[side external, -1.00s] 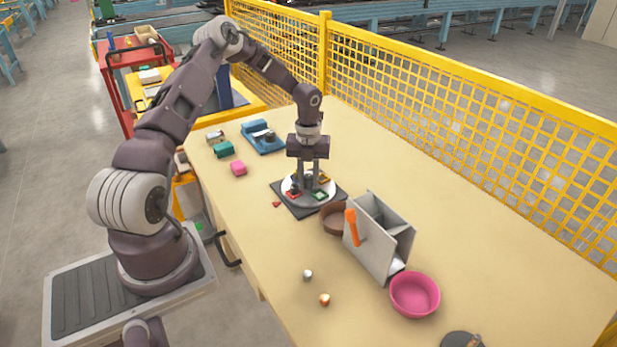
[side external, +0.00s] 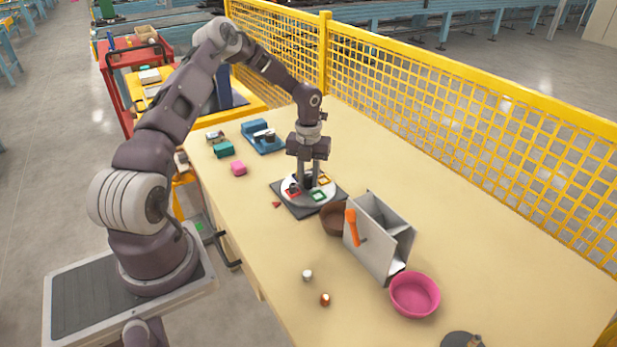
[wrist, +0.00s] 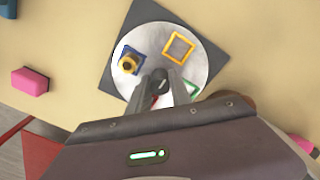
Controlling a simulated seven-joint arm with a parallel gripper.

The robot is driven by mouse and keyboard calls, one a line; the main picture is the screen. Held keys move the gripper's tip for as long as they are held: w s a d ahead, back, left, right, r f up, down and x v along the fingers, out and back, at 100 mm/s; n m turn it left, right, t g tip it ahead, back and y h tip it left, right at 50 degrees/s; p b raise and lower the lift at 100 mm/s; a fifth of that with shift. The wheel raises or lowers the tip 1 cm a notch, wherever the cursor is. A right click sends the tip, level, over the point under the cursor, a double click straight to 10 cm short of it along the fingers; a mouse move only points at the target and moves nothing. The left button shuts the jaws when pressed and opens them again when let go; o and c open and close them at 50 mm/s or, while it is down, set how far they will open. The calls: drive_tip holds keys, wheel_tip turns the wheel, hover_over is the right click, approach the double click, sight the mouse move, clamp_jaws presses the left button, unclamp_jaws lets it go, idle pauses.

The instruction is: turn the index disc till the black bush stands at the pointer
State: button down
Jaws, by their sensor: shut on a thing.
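The white index disc (side external: 307,200) lies on a dark square plate and bears coloured square frames. It also shows in the wrist view (wrist: 203,72). The yellow frame (wrist: 178,47) looks empty. The blue frame (wrist: 122,52) holds a brass-coloured bush (wrist: 129,64). The green frame (side external: 319,196) is at the front right. A dark shape, perhaps the black bush (side external: 293,187), stands at the red frame, (side external: 291,192) partly behind my fingers in the wrist view. A small red triangle, likely the pointer (side external: 276,205), lies left of the plate. My gripper (side external: 308,184) is shut on the dark centre knob (wrist: 161,79).
A pink block (side external: 238,168), a teal block (side external: 224,149) and a blue tray (side external: 266,145) are behind left.

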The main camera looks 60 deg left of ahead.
drive_tip(key=c, duration=1.5)
unclamp_jaws()
drive_tip(key=shift+o, duration=0.2)
drive_tip(key=shift+r, duration=0.1)
